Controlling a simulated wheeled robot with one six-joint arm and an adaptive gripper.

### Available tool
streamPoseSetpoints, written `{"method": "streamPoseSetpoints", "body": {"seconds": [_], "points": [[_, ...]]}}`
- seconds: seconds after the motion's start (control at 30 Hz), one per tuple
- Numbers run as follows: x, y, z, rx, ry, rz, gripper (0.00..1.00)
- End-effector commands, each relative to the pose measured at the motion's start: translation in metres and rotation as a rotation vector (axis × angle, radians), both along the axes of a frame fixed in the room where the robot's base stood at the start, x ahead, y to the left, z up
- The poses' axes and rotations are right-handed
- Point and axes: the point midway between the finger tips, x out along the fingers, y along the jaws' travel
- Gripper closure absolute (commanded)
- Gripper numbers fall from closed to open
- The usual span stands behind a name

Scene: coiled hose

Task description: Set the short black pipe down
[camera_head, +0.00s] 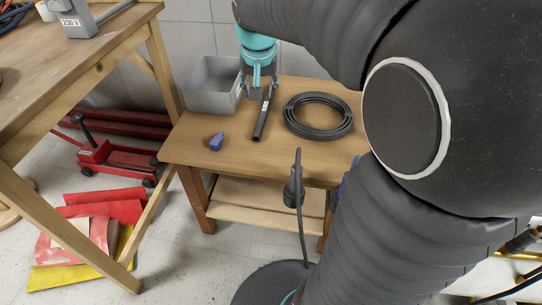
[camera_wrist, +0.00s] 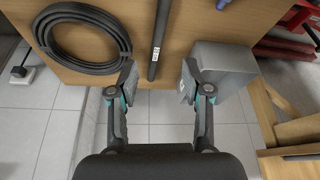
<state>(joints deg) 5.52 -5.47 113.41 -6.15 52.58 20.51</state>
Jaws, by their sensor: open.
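The short black pipe (camera_head: 262,122) lies on the small wooden table (camera_head: 190,152), between the coiled hose and the grey bin. It also shows in the wrist view (camera_wrist: 160,35), with a small white label near one end. My gripper (camera_head: 258,92) is at the pipe's far end, by the table's back edge. In the wrist view my gripper (camera_wrist: 158,82) is open, its fingers apart on either side of the labelled end, with visible gaps to the pipe. Whether the fingertips touch the table is hard to tell.
A black coiled hose (camera_head: 318,116) lies right of the pipe. A grey bin (camera_head: 212,88) stands at the table's back left. A small blue object (camera_head: 216,142) lies near the front left. A taller workbench (camera_head: 70,60) stands at the left.

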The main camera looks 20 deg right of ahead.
Motion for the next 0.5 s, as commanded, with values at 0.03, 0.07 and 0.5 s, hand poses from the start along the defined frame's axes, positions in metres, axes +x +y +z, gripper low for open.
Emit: {"method": "streamPoseSetpoints", "body": {"seconds": [0.03,0.07,0.5], "points": [[-0.02,0.007,0.006,-0.002,-0.014,0.031,0.51],[-0.03,0.011,0.008,-0.004,-0.02,0.05,0.51],[-0.174,0.054,-0.005,-0.035,-0.106,0.314,0.51]]}}
